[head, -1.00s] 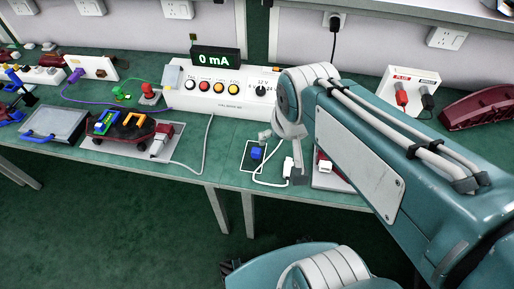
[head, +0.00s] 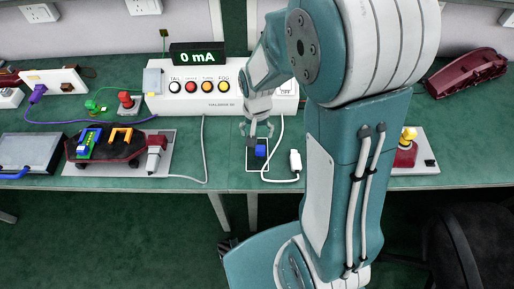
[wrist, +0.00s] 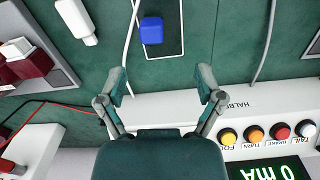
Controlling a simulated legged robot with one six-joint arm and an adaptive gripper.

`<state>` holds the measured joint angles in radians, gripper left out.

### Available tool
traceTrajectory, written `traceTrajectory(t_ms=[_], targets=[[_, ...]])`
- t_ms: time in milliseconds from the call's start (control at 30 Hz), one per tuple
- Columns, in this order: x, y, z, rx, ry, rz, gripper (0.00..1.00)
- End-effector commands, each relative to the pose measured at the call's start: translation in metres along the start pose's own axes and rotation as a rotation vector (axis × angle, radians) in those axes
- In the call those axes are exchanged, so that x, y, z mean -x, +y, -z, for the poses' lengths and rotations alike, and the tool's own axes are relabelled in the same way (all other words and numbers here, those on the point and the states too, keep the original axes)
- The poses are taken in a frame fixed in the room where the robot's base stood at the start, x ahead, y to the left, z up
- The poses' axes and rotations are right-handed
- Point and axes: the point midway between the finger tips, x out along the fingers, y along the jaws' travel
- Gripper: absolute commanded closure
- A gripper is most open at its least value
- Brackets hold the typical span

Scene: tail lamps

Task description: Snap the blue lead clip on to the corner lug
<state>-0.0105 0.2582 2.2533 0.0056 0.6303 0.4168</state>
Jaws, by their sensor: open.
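The blue lead clip (head: 260,151) looks like a small blue block inside a white-outlined rectangle near the bench's front edge. It also shows in the wrist view (wrist: 151,30), beyond my fingertips. My gripper (head: 258,129) points down just behind the clip. In the wrist view its two fingers (wrist: 162,78) are spread wide with nothing between them. I cannot pick out the corner lug for certain. A dark red lamp (head: 127,150) on a grey plate at the left carries a blue-and-green piece and an orange piece.
A white plug (head: 295,160) on a white lead lies right of the clip. The white control box (head: 205,103) with coloured buttons and a 0 mA display stands behind. A red and yellow fixture (head: 405,150) is at the right.

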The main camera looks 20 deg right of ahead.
Motion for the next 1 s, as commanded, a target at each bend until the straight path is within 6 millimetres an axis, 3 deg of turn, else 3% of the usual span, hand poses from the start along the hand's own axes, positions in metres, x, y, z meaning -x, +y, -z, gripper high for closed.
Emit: traceTrajectory(t_ms=[133, 367, 700, 1000], targets=[[-0.027, 0.001, 0.0, -0.001, -0.004, -0.002, 0.14], [-0.045, -0.001, -0.001, 0.001, 0.0, -0.004, 0.14], [-0.089, 0.006, 0.001, 0.001, -0.002, -0.004, 0.14], [-0.093, 0.005, 0.002, 0.0, 0.002, -0.003, 0.14]])
